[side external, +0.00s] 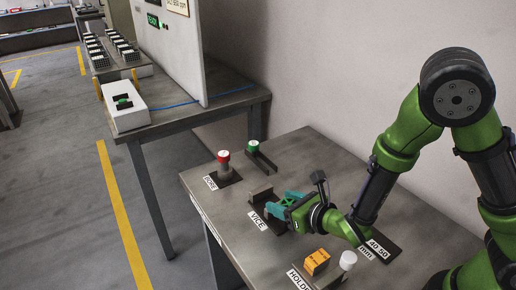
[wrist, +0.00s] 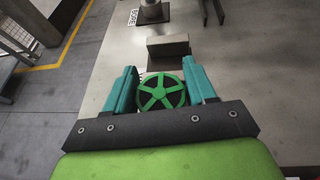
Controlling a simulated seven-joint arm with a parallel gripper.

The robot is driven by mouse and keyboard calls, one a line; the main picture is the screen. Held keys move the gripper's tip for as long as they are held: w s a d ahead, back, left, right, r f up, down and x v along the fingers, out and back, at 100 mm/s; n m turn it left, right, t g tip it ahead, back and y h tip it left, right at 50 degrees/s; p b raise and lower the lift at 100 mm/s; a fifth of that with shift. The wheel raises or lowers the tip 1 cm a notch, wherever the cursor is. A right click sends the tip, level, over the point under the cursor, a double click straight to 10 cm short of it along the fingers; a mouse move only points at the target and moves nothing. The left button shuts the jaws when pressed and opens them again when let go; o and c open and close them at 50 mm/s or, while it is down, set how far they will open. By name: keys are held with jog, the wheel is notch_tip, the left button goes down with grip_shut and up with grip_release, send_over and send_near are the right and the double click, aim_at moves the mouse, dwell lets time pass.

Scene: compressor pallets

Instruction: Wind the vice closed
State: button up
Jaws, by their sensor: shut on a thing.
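The vice (side external: 262,193) stands on the grey table behind its VICE label (side external: 258,221). Its block-like jaw also shows in the wrist view (wrist: 168,46), just beyond my fingers. The vice's green spoked handwheel (wrist: 161,93) sits between my two teal fingers. My gripper (side external: 283,205) is level with the table and shut on the handwheel; it shows from behind in the wrist view (wrist: 162,90). The gripper hides much of the vice's near side, so I cannot tell how wide the vice's gap is.
A red-topped post (side external: 223,158) by the BORE label and a green-topped part (side external: 253,146) stand behind the vice. An orange block (side external: 316,262) and a white-capped part (side external: 348,260) stand nearer the front. Bare tabletop (side external: 315,155) lies toward the wall.

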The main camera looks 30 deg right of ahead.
jog(key=shift+d+m+h, duration=0.15)
jog(key=shift+m+h, duration=0.9)
jog(key=shift+h, duration=0.2)
jog(key=shift+d+m+h, duration=0.1)
jog(key=shift+m+h, duration=0.95)
jog(key=shift+h, duration=0.2)
jog(key=shift+g, duration=0.3)
jog(key=o, duration=0.9)
jog(key=shift+o, duration=0.2)
jog(key=v, duration=1.7)
jog(key=shift+f, duration=0.15)
